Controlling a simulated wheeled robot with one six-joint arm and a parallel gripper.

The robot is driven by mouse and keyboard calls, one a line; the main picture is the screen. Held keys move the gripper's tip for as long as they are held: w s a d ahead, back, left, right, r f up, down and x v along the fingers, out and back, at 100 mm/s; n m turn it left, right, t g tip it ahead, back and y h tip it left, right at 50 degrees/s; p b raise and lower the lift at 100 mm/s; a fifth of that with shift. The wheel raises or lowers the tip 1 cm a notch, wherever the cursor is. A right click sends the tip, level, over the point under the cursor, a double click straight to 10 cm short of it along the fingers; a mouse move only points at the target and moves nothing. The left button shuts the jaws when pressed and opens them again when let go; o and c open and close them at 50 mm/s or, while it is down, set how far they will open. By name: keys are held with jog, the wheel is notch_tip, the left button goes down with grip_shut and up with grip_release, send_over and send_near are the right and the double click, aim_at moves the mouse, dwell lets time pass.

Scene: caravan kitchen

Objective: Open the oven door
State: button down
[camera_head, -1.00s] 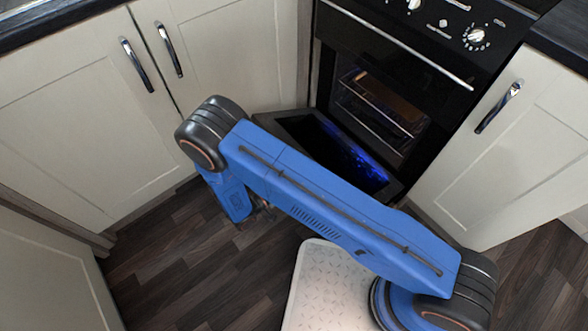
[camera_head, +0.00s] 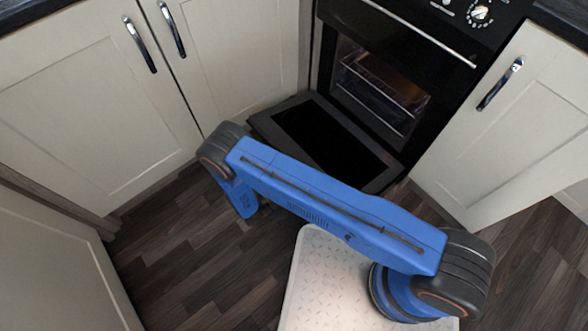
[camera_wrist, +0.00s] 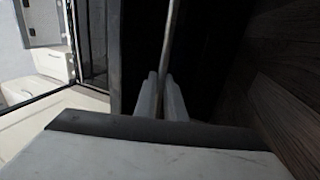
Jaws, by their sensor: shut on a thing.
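The oven door (camera_head: 297,124) is black with a dark glass panel. In the head view it is folded far down, hinged at its bottom edge, and the oven cavity (camera_head: 379,91) shows open behind it with wire racks inside. In the wrist view my gripper (camera_wrist: 162,88) is shut on the door handle (camera_wrist: 172,40), a thin bar that runs away between the two pale fingers. In the head view my arm hides the gripper, the handle and the door's near edge.
An upper oven panel with a long metal handle (camera_head: 420,34) is closed above the cavity. Cream cupboards (camera_head: 90,100) stand at the left, and another cream cupboard (camera_head: 520,125) stands at the right. Dark wood floor (camera_head: 190,260) is clear at the lower left.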

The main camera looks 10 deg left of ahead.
dwell(0.3)
jog(key=c, duration=1.8)
grip_release()
jog(key=shift+c, duration=0.2)
jog(key=v, duration=1.7)
jog(key=shift+s, duration=0.15)
jog(key=shift+a+f, duration=0.1)
jog(key=shift+f, duration=0.05)
